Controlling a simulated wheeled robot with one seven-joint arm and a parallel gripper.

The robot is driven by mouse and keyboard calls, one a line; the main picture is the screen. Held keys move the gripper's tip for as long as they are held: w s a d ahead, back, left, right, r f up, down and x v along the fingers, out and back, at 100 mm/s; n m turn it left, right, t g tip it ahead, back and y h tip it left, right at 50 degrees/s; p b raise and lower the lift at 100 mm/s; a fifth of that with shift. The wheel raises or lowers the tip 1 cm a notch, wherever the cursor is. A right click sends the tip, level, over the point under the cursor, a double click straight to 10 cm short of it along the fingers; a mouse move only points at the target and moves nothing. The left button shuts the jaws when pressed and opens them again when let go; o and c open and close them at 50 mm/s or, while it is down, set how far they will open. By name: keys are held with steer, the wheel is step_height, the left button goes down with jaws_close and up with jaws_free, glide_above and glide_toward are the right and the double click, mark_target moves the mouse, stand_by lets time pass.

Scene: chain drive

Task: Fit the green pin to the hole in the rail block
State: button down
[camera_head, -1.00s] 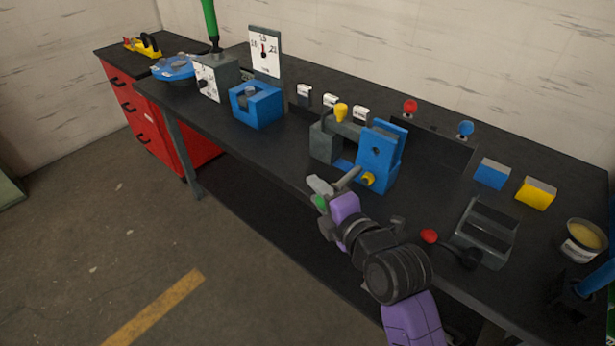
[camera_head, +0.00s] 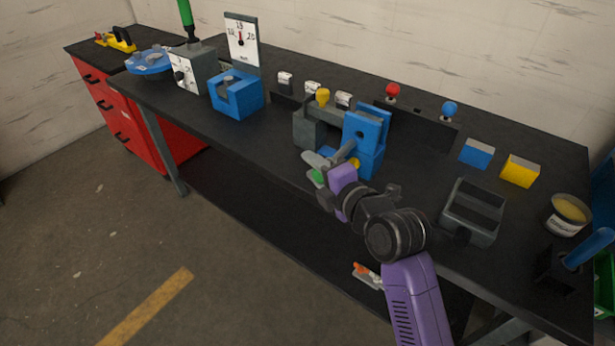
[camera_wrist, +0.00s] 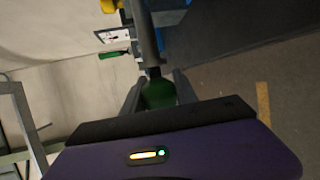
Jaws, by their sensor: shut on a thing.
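The green pin (camera_head: 317,176) shows as a small green end at my gripper (camera_head: 333,161). In the wrist view the green part (camera_wrist: 158,93) sits between the two fingers, and a grey rod runs from it away from the camera. My gripper is shut on the pin, at the bench's front edge. The upright blue block (camera_head: 362,133), which I take as the rail block, has a dark round hole in its face. My gripper is just in front and left of its lower part. Whether the pin's tip touches the block cannot be told.
A grey block with a yellow knob (camera_head: 322,97) stands left of the blue block. A slotted blue block (camera_head: 236,96) stands farther left. A grey open frame (camera_head: 474,211), blue box (camera_head: 477,153) and yellow box (camera_head: 520,171) are to the right. The bench front between them is clear.

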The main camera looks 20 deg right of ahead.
steer(key=shift+w+d, duration=0.5)
steer(key=shift+d, duration=0.2)
steer(key=shift+r+b, duration=0.1)
steer(key=shift+b, duration=0.65)
stand_by(1.3)
steer(key=shift+w+d+b, duration=0.9)
steer(key=shift+w+d, duration=0.1)
steer(key=shift+d, duration=0.35)
steer(key=shift+w+d+b, duration=0.85)
steer(key=shift+w+d, duration=0.1)
steer(key=shift+d, duration=0.45)
steer(key=shift+w+d+b, duration=0.9)
steer(key=shift+w+d, duration=0.1)
steer(key=shift+d, duration=0.35)
stand_by(0.5)
steer(key=c, duration=0.9)
jaws_free()
steer(key=shift+s, duration=0.1)
